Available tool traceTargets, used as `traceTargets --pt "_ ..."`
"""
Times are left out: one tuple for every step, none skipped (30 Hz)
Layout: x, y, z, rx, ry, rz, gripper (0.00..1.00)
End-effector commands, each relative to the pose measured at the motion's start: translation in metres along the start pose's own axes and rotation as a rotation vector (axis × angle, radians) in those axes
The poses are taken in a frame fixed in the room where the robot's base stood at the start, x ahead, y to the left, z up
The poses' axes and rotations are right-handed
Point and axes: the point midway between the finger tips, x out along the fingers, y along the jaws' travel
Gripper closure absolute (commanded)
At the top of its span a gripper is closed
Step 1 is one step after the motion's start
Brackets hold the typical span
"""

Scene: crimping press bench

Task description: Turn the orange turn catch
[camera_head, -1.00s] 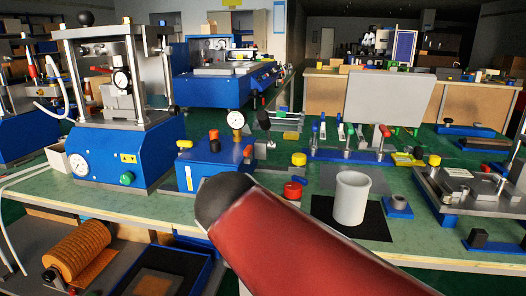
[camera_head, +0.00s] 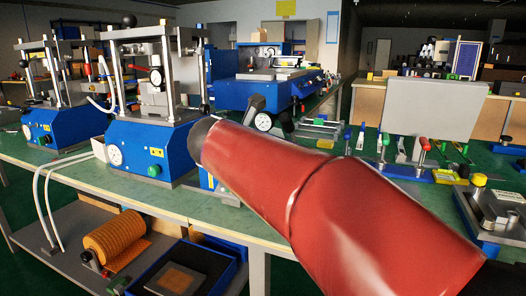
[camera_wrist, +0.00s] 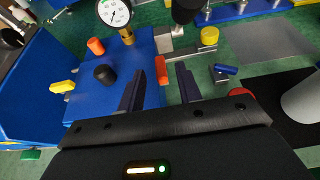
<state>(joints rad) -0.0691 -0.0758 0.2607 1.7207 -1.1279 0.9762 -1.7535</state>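The orange turn catch (camera_wrist: 161,69) appears in the wrist view as a small upright orange piece at the right edge of a blue box (camera_wrist: 90,75). My gripper (camera_wrist: 159,72) is open, its two dark fingers apart. In the picture the catch lies between the fingertips. I see no contact, and cannot tell how far beyond the tips it is. A round orange knob (camera_wrist: 96,46) and a black knob (camera_wrist: 104,74) stand on the box top. In the head view my red arm hides the catch, the gripper and most of the box.
A dial gauge (camera_wrist: 115,13) and a dark cylinder (camera_wrist: 186,10) stand beyond the catch. A yellow knob (camera_wrist: 209,36), a blue-handled part (camera_wrist: 226,69) and a red button (camera_wrist: 240,93) lie to the right. A white cylinder (camera_wrist: 302,102) is at the right edge. A blue press (camera_head: 150,150) stands left.

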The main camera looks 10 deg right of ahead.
Motion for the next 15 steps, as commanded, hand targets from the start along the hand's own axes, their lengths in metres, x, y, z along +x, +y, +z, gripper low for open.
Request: traceTargets --pt "0.007 0.0 0.0 0.0 0.001 -0.001 0.65" --pt "0.01 0.0 0.0 0.0 0.001 -0.001 0.65" --pt "0.013 0.0 0.0 0.0 0.001 -0.001 0.65" --pt "0.014 0.0 0.0 0.001 0.001 -0.001 0.65" --pt "0.016 0.0 0.0 0.001 0.001 0.0 0.65" --pt "0.017 0.0 0.0 0.001 0.0 0.0 0.65" --pt "0.017 0.0 0.0 0.001 0.0 0.001 0.65" --pt "0.018 0.0 0.0 0.001 0.0 0.001 0.65" --pt "0.018 0.0 0.0 0.001 0.0 0.001 0.65" --pt "0.018 0.0 0.0 0.002 0.0 0.001 0.65" --pt "0.018 0.0 0.0 0.002 0.0 0.001 0.65" --pt "0.018 0.0 0.0 0.002 0.0 0.001 0.65" --pt "0.018 0.0 0.0 0.002 0.0 0.001 0.65" --pt "0.018 0.0 0.0 0.002 0.0 0.001 0.67" --pt "0.018 0.0 0.0 0.002 0.0 0.001 0.72"
